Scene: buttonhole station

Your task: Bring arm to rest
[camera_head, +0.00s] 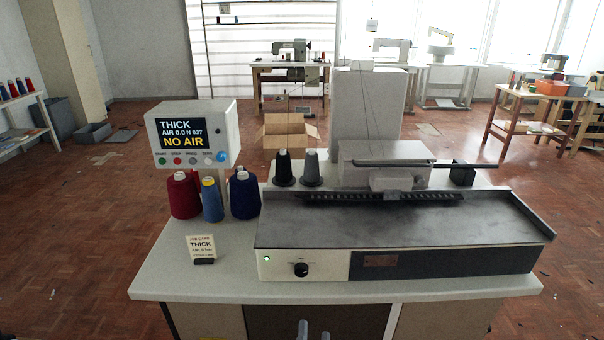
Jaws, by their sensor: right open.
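My right gripper (314,333) shows only as two grey fingertips at the bottom edge of the head view, in front of the cabinet under the table. The fingertips are apart with nothing between them, so it is open and empty. The rest of the right arm is out of the picture. My left gripper is not in view. The buttonhole machine (400,222) stands on the table (200,275); the right gripper is below the tabletop's front edge and apart from it.
A control box (192,137) reads "THICK" and "NO AIR". Red (183,196) and blue thread cones (245,197) stand below it, with a small "THICK" card (202,249) in front. A cardboard box (290,132) is behind.

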